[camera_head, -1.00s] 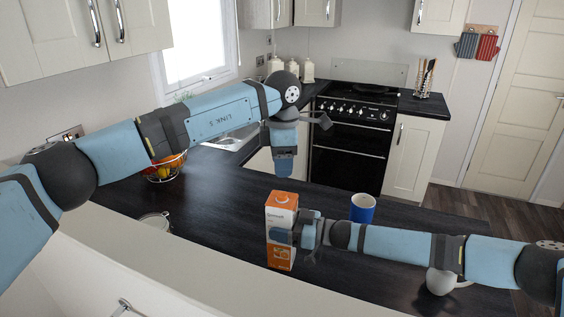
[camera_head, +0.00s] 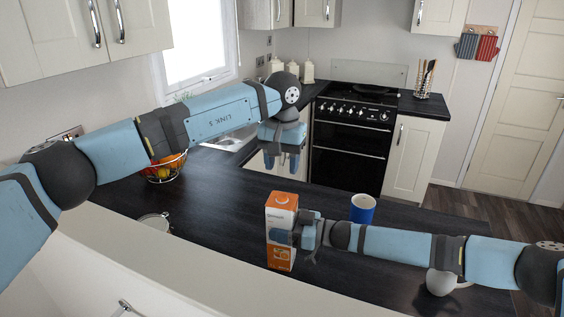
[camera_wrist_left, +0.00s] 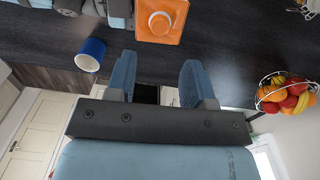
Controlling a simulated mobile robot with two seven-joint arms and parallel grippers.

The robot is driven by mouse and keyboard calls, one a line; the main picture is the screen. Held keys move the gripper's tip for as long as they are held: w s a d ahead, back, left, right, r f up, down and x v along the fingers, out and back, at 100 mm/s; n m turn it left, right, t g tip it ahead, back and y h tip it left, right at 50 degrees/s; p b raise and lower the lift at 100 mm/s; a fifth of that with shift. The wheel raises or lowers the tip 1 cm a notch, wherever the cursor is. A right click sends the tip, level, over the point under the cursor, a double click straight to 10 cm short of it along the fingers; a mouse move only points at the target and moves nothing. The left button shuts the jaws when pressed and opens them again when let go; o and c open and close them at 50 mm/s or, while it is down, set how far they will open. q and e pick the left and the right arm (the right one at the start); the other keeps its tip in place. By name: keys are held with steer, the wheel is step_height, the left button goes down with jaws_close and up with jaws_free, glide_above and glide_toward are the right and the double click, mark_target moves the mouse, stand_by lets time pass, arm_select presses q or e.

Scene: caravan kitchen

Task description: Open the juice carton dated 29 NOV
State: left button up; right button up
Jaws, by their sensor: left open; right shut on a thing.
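An orange and white juice carton (camera_head: 281,240) stands upright on the dark counter in the head view. My left gripper (camera_head: 281,166) is open and empty, fingers pointing down, above and behind the carton. In the left wrist view its two fingers (camera_wrist_left: 159,78) are spread apart, with the cap beyond them. No date is readable on the carton.
A blue cup (camera_head: 362,208) stands right of the carton. A white mug (camera_head: 440,282) lies below my right forearm. A wire fruit basket (camera_head: 165,168) and a glass jar (camera_head: 154,222) are at left. The counter (camera_head: 215,215) between is clear.

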mark_target(282, 196)
arm_select(q)
steer(key=shift+f+m, duration=0.35)
steer(key=shift+m, duration=0.05)
step_height(282, 196, down, 7)
steer(key=shift+f, duration=0.2)
jaws_close()
steer(key=shift+n, duration=0.3)
